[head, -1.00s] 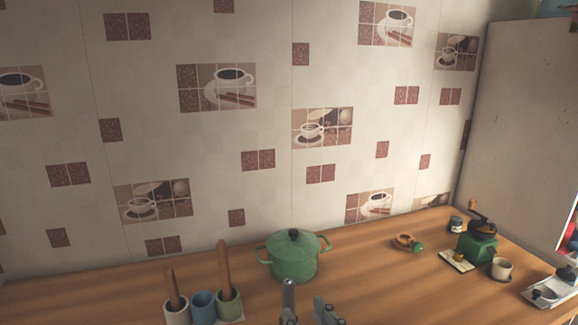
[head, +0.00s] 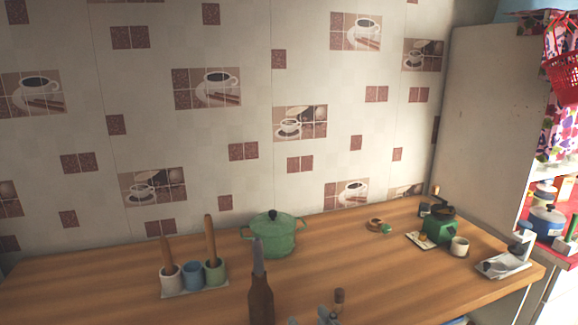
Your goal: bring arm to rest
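Grey metal parts that look like my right gripper (head: 328,316) show at the bottom edge, right of the middle. They are cut off by the frame, so I cannot tell whether the gripper is open or shut. A small brown knob-like piece (head: 339,296) shows right by them; I cannot tell whether they touch. Left of them stands a brown bottle-shaped thing (head: 261,300) with a long grey top, its base cut off. My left gripper is not in view.
The wooden counter (head: 330,265) holds a green lidded pot (head: 272,236) and a rack of cups with wooden tools (head: 193,275). At the right are a green coffee grinder (head: 438,231), a cream cup (head: 460,247) and a white tray item (head: 503,264). The counter's middle right is clear.

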